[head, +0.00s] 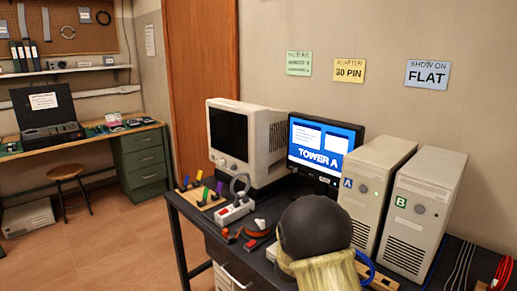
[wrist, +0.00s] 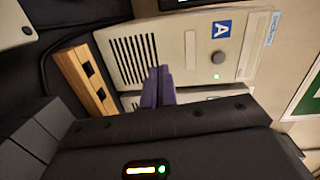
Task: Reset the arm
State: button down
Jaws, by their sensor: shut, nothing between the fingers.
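My gripper (wrist: 159,84) shows in the wrist view as two purple fingers pressed together, with nothing between them. The fingertips point toward the lower front of the beige computer tower marked A (wrist: 190,50), near its vent slots. I cannot tell whether they touch it. In the head view, the dark rounded part of my arm and a yellowish part below it stand in front of the desk, and the gripper's fingers cannot be made out there. Tower A (head: 368,190) stands upright behind my arm in that view.
Tower B (head: 422,210) stands right of tower A. A flat monitor (head: 325,150) reading "TOWER A" and a bulky old monitor (head: 245,140) stand left. A white power strip (head: 234,211) and cables lie on the dark desk (head: 200,235). A wooden socket block (wrist: 84,80) sits near my fingers.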

jog(key=s+a+f+n+g+y, duration=0.2)
jog(key=s+a+n+y, duration=0.1)
jog(key=s+n+y, duration=0.4)
jog(key=s+a+f+n+g+y, duration=0.25)
jog(key=s+n+y, duration=0.2)
jog(key=n, duration=0.35)
jog(key=s+f+n+g, duration=0.1)
jog(key=s+n+g, duration=0.4)
jog(key=s+n, duration=0.9)
jog(key=s+r+m+p, duration=0.1)
jog(key=s+r+p, duration=0.1)
jog(key=r+p, duration=0.6)
jog(key=s+r+m+p, duration=0.2)
jog(key=s+r+p, duration=0.1)
jog(key=r+p, duration=0.6)
jog(key=shift+a+m+g, duration=0.2)
jog(key=shift+m+g, duration=0.1)
jog(key=shift+g, duration=0.05)
jog(key=shift+w, duration=0.1)
dwell(1.6)
